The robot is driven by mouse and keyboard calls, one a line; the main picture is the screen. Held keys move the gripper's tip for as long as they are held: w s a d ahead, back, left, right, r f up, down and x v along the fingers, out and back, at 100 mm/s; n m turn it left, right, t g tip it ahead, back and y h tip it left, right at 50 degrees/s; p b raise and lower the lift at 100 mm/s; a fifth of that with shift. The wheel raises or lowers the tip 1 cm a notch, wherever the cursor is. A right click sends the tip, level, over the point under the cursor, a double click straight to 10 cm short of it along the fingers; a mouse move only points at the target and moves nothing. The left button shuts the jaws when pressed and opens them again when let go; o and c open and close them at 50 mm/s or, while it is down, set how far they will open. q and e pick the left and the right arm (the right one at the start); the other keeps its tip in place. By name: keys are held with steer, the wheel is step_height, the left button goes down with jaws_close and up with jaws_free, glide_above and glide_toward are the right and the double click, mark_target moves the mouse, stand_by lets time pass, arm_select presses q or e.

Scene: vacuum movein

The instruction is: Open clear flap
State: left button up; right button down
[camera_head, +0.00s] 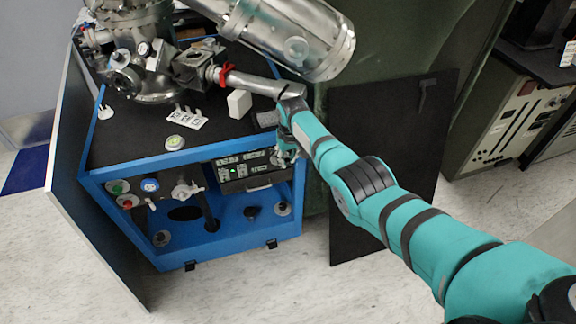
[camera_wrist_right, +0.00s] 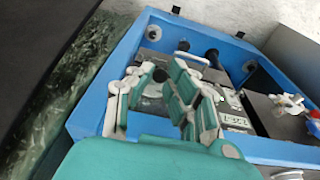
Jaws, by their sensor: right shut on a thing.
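The instrument panel (camera_head: 243,168) sits in the upper right of the blue cabinet's open front. The clear flap is hard to make out against it. My right gripper (camera_head: 286,155) is at the panel's right end, just inside the cabinet's front opening. In the right wrist view its teal and white fingers (camera_wrist_right: 160,95) are closed at the panel, on what seems to be the edge of the clear flap. The fingers hide most of the held part. Part of the panel (camera_wrist_right: 236,122) with white labels shows to the right of the fingers. My left gripper is not in view.
The blue cabinet (camera_head: 232,250) has valves and knobs (camera_head: 186,190) inside on the left. A metal vacuum chamber (camera_head: 145,75) stands on its black top. A dark door panel (camera_head: 385,170) stands open at right, and another (camera_head: 95,235) at left. The floor in front is clear.

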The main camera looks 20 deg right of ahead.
steer(key=shift+a+r, duration=0.1)
stand_by(0.4)
steer(key=c, duration=1.3)
jaws_free()
steer(key=shift+r, duration=0.1)
steer(key=shift+o, duration=0.2)
step_height(320, 180, up, 7)
steer(key=s, duration=0.1)
steer(key=shift+r, duration=0.15)
